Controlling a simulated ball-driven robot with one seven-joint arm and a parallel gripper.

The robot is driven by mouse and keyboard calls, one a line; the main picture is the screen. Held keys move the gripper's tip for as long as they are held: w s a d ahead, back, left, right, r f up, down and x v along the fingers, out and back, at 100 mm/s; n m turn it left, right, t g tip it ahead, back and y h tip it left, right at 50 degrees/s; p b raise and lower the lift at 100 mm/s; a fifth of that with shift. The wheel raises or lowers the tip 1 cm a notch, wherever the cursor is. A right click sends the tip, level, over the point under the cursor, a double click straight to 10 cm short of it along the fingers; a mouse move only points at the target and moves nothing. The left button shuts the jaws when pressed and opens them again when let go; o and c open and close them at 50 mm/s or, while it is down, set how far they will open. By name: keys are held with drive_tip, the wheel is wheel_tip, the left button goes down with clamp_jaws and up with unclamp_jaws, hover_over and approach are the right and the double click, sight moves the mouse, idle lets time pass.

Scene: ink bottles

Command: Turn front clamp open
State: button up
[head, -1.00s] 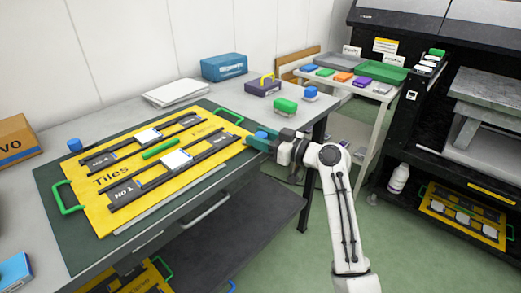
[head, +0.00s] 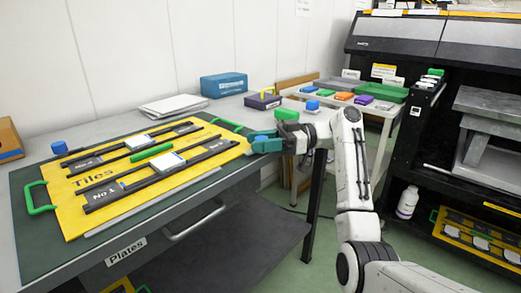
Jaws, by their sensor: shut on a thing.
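The yellow "Tiles" plate (head: 55,206) lies on a dark green mat on the table, with black rails and pale tiles on it. A blue clamp knob (head: 262,143) is at the plate's right edge, by the table's front side. My gripper (head: 264,147) has teal fingers and is shut on this knob, hiding part of it. How far the knob is turned cannot be made out. A second blue clamp knob (head: 59,148) stands at the plate's far left edge, away from my gripper.
Green handles (head: 38,197) stick out at the plate's ends. A cart with coloured blocks and a black machine (head: 420,60) stand to the right. Open floor lies between.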

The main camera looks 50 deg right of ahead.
drive_tip(key=shift+d+f+n+g+y+b, duration=0.15)
drive_tip(key=shift+n+g+y+b, duration=0.3)
drive_tip(key=shift+g, duration=0.25)
drive_tip(key=o, duration=0.9)
drive_tip(key=shift+n, duration=0.25)
drive_tip(key=shift+o, duration=0.2)
drive_tip(key=v, duration=1.1)
drive_tip(key=shift+p, duration=0.35)
